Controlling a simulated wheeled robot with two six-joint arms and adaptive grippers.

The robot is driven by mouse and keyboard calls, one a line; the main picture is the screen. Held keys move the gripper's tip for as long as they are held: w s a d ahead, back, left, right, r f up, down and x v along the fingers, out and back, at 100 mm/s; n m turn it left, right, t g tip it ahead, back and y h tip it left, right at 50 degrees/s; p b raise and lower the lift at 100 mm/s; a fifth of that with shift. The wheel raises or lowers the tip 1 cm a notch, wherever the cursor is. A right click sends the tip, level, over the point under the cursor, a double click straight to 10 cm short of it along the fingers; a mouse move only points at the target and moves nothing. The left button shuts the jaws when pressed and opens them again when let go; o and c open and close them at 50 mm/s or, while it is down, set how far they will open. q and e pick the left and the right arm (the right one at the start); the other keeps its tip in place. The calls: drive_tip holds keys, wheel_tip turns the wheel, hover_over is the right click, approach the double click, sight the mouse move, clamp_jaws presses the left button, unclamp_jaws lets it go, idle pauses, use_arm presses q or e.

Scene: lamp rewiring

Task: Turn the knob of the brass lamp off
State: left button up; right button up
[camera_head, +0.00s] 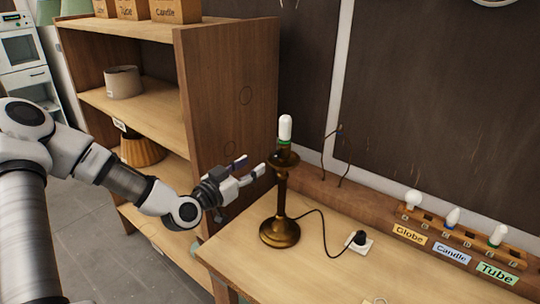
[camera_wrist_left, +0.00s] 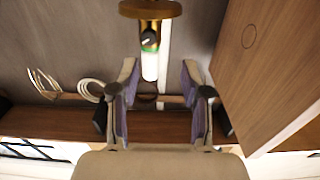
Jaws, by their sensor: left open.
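The brass lamp (camera_head: 281,205) stands upright on the wooden table, with a white tube-shaped bulb (camera_head: 285,128) with a green band at its top. I cannot tell whether the bulb is lit. My left gripper (camera_head: 250,168) is open and empty, just left of the lamp's upper part, with its fingers pointing toward it. In the left wrist view the picture is inverted, and the bulb (camera_wrist_left: 150,66) hangs between the open fingers (camera_wrist_left: 158,78). My right gripper is out of view.
A wooden shelf unit (camera_head: 228,100) stands close behind my left gripper. The lamp cord runs to a black plug on a white outlet (camera_head: 358,242). A bulb rack (camera_head: 462,235) with several bulbs and labels stands at the right. The table's front middle is mostly clear.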

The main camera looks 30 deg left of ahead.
sight(275, 156)
use_arm(q)
drive_tip(key=w+d, duration=0.1)
drive_tip(key=w, duration=0.1)
drive_tip(key=w+d, duration=0.1)
drive_tip(key=w, duration=0.2)
drive_tip(key=w+d, duration=0.1)
drive_tip(key=w, duration=0.1)
drive_tip(key=shift+w+f+p, duration=0.1)
drive_tip(key=shift+w+p, duration=0.15)
drive_tip(key=shift+p, duration=0.15)
drive_tip(key=shift+w+a, duration=0.1)
drive_tip(key=shift+a, duration=0.15)
drive_tip(key=shift+s+a, duration=0.2)
drive_tip(key=shift+a, duration=0.2)
drive_tip(key=shift+w+d, duration=0.2)
drive_tip(key=shift+d, duration=0.05)
drive_tip(key=c, duration=0.5)
drive_tip(key=shift+w+d, duration=0.1)
drive_tip(key=shift+d, duration=0.05)
clamp_jaws()
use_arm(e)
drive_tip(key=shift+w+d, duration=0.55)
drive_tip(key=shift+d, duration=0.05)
